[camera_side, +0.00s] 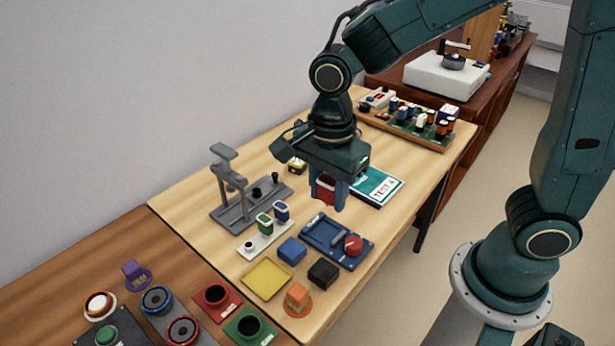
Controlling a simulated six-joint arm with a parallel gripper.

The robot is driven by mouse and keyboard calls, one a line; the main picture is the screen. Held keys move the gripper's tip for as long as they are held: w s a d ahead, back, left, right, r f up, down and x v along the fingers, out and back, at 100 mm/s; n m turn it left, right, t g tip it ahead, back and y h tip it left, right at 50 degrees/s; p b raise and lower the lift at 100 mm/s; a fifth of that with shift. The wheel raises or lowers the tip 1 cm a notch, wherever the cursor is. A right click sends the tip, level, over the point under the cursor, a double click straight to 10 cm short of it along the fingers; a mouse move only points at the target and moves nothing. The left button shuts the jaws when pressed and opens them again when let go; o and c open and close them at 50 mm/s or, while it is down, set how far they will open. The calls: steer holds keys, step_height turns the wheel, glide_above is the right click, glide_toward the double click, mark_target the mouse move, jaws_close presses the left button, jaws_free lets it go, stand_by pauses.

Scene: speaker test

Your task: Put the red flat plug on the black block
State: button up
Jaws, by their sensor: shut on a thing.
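My gripper (327,193) points down above the wooden table and is shut on a red piece (325,186), which appears to be the red flat plug. It is held between the fingers, partly hidden by them, and seems to be clear of the table. The black block (323,274) sits on the table near the front edge, below the gripper in the picture and apart from it. Its top looks bare.
A blue tray (320,232) with a red round knob (353,244) lies between gripper and black block. A blue block (292,251), yellow plate (267,278) and orange piece (298,298) surround the block. A grey stand (232,182) rises at left; a booklet (378,186) lies right.

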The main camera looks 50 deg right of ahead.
glide_above(324, 269)
step_height(324, 269, down, 15)
steer(key=shift+r, duration=0.1)
stand_by(0.4)
steer(key=shift+f, duration=1.9)
steer(key=shift+f, duration=0.15)
steer(key=o, duration=1)
steer(key=shift+r, duration=0.2)
steer(key=shift+r, duration=6)
